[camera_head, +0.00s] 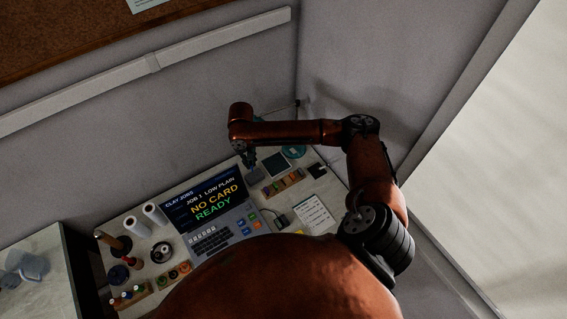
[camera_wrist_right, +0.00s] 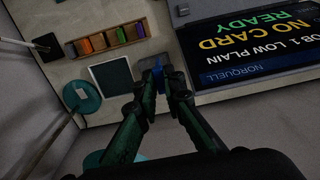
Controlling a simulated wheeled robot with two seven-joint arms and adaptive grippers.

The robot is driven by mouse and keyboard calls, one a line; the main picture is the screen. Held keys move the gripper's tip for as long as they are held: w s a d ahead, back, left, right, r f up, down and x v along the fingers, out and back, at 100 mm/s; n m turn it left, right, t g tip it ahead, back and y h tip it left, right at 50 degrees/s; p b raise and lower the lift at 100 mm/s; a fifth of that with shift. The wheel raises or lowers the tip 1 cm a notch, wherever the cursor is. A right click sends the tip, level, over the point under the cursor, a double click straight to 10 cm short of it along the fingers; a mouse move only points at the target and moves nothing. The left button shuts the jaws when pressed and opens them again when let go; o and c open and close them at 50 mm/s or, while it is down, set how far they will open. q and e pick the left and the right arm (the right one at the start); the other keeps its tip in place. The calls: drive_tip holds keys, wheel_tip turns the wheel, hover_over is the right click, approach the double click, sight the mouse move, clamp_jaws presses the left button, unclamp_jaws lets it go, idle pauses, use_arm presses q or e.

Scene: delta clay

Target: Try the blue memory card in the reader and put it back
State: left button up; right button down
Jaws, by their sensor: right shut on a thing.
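My right gripper (camera_head: 250,160) reaches over the back of the desk, beside the screen. In the right wrist view its fingers (camera_wrist_right: 162,78) are shut on the small blue card (camera_wrist_right: 158,66). The card is largely hidden between the fingertips. The screen (camera_head: 207,198) reads "NO CARD" and "READY". I cannot tell for certain which device is the reader. My left gripper is out of view.
A dark square pad (camera_wrist_right: 112,77) and a teal round object (camera_wrist_right: 82,97) lie near the rack. Rolls, spools and small bottles crowd the desk's left. Walls stand close behind.

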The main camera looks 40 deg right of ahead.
use_arm(q)
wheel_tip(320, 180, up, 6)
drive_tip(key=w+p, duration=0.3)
drive_tip(key=p, duration=0.2)
use_arm(e)
drive_tip(key=s+d+f+b, duration=0.1)
drive_tip(key=s+d+f, duration=0.1)
drive_tip(key=d+f, duration=0.2)
drive_tip(key=s+d+f+b, duration=0.1)
drive_tip(key=s+d+f, duration=0.1)
drive_tip(key=d+f, duration=0.2)
drive_tip(key=s+d+f+b, duration=0.2)
drive_tip(key=d+f, duration=0.2)
drive_tip(key=f, duration=0.3)
drive_tip(key=shift+d+f, duration=0.1)
drive_tip(key=shift+f, duration=0.5)
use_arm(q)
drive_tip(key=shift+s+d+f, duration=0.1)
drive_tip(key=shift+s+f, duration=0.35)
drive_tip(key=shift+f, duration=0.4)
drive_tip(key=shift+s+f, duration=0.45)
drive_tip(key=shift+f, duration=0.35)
use_arm(e)
drive_tip(key=shift+f, duration=0.15)
use_arm(q)
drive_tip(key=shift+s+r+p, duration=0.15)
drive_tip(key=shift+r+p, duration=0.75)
drive_tip(key=shift+p, duration=0.05)
